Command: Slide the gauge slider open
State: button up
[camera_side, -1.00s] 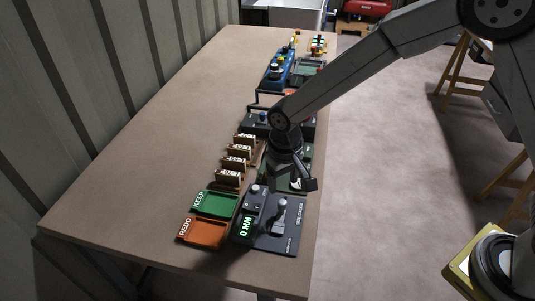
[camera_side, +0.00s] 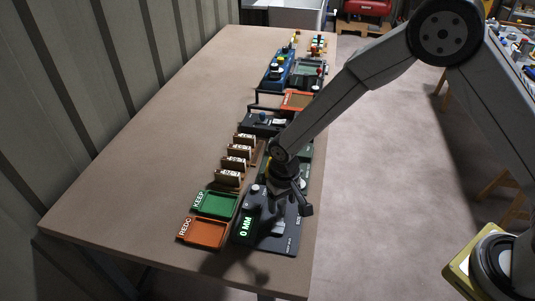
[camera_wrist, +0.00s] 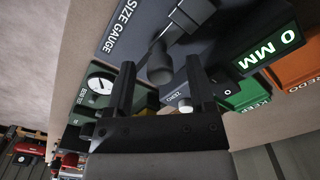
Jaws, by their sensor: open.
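The size gauge (camera_side: 283,240) is a dark panel at the near end of the table, with a green display (camera_side: 246,227) reading 0 MM; the display also shows in the wrist view (camera_wrist: 273,48). Its slider (camera_wrist: 187,17) has a grey block and a dark round knob (camera_wrist: 160,65). My gripper (camera_wrist: 158,72) is open, its two fingers on either side of the knob in the wrist view. I cannot tell whether they touch it. In the side view my gripper (camera_side: 284,208) is low over the gauge and hides part of the slider.
A green KEEP tray (camera_side: 215,204) and an orange REDO tray (camera_side: 203,233) lie left of the gauge. Several upright labelled blocks (camera_side: 235,163) stand behind them. A panel with a white dial (camera_wrist: 101,83) is close by. The left of the table is clear.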

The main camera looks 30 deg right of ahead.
grip_shut()
dwell(1.4)
